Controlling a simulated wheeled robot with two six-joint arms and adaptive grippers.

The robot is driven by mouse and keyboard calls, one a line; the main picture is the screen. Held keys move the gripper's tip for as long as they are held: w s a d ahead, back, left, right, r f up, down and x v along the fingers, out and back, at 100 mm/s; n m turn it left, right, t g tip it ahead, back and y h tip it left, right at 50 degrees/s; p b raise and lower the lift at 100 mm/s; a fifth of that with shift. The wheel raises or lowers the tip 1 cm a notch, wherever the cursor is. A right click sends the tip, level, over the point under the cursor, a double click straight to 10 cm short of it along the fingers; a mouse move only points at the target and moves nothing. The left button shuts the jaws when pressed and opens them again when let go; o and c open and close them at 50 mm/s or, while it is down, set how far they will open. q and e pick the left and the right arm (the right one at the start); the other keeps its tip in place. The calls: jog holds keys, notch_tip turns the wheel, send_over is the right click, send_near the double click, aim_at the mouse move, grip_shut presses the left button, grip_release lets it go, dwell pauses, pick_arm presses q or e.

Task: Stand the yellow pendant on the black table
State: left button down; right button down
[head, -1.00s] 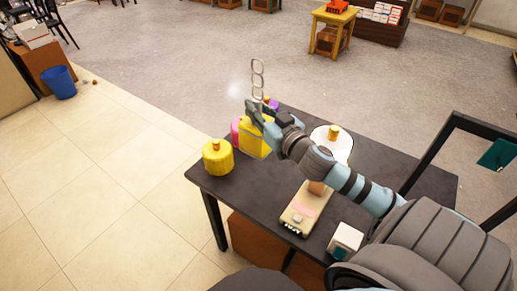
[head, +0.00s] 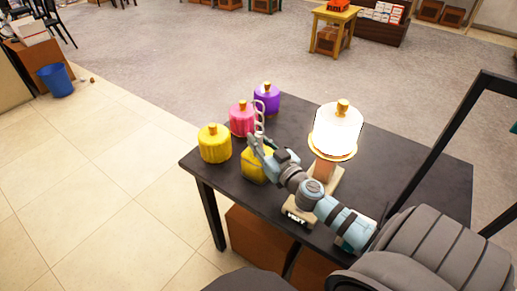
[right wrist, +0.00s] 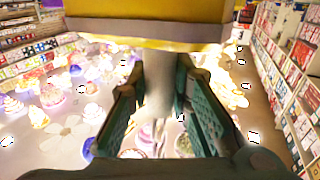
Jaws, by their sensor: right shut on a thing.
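The yellow pendant (head: 254,167) is a boxy yellow shade with a pale chain of links (head: 259,112) rising above it. My right gripper (head: 256,145) is shut on its grey stem, just above the shade. In the right wrist view the stem (right wrist: 158,85) runs between the fingers and the yellow shade (right wrist: 150,30) fills the top. The pendant looks upright, low over the left part of the black table (head: 400,195). I cannot tell whether its bottom touches the top. My left gripper is not in view.
A round yellow jar-like piece (head: 214,143), a pink one (head: 242,119) and a purple one (head: 267,98) stand along the table's left edge, close to the pendant. A lit white lamp (head: 338,130) stands to the right. The table's far right is bare.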

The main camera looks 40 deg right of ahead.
jog(key=shift+f, duration=0.15)
jog(key=c, duration=1.5)
grip_release()
jog(key=shift+o, duration=0.2)
jog(key=shift+s+r, duration=0.1)
jog(key=shift+r, duration=0.1)
jog(key=s+a+b, duration=0.1)
jog(key=s+b, duration=0.2)
jog(key=s, duration=0.8)
jog(key=shift+s, duration=0.4)
jog(key=shift+a, duration=0.1)
